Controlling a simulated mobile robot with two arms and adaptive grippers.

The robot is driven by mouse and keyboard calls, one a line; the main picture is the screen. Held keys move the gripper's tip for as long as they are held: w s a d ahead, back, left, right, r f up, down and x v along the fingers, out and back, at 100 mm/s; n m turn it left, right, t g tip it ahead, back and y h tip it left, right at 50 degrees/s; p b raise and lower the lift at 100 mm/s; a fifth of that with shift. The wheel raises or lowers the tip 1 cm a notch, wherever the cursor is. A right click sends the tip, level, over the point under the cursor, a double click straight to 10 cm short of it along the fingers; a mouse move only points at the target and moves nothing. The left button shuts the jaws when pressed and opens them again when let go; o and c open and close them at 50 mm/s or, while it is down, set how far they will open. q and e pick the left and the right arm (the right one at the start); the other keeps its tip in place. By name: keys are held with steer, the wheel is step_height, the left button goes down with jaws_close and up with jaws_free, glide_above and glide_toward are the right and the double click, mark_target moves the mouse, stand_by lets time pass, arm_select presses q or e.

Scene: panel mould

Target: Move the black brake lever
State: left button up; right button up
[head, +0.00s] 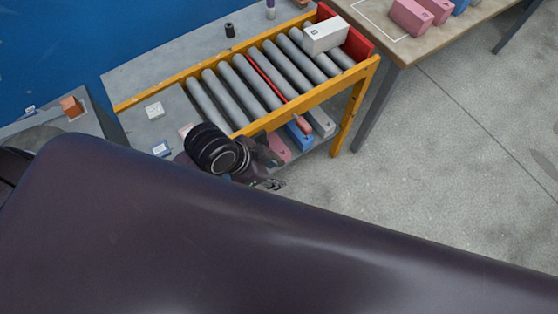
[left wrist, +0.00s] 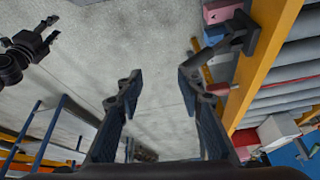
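The black brake lever (left wrist: 238,38) is at the upper right of the left wrist view, on the side of the yellow conveyor frame (left wrist: 268,52). My left gripper (left wrist: 158,82) is open, with an empty gap between its fingers. The lever is beyond and to the right of the right-hand finger in that view; I cannot tell whether they touch. In the head view my left gripper (head: 272,172) is by the near side of the frame, partly hidden by my arm, and the lever cannot be made out. My right gripper (left wrist: 46,32) shows small at the upper left, its fingers apart.
The conveyor has grey rollers (head: 222,92), a red bar (head: 262,84) and a white block (head: 325,36) against a red end plate. Pink and blue blocks sit below it. A table (head: 425,34) with blocks stands at upper right. Grey floor at right is clear.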

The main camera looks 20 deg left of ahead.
arm_select(q)
steer(key=w+d+m+g+h, duration=0.1)
steer(key=w+d+m, duration=0.15)
steer(key=m, duration=0.25)
steer(key=m+g, duration=0.3)
steer(key=m, duration=0.7)
glide_above(277, 159)
steer(key=a, duration=0.3)
steer(key=x, duration=0.2)
steer(key=p+x, duration=0.1)
steer(key=x, duration=0.5)
steer(key=shift+w+d+r+p, duration=0.1)
steer(key=shift+d+r+p, duration=0.15)
steer(key=shift+p, duration=0.1)
arm_select(e)
steer(key=shift+w+r, duration=0.15)
steer(key=shift+r, duration=0.7)
arm_select(q)
jaws_close()
arm_select(e)
steer(key=shift+d, duration=0.15)
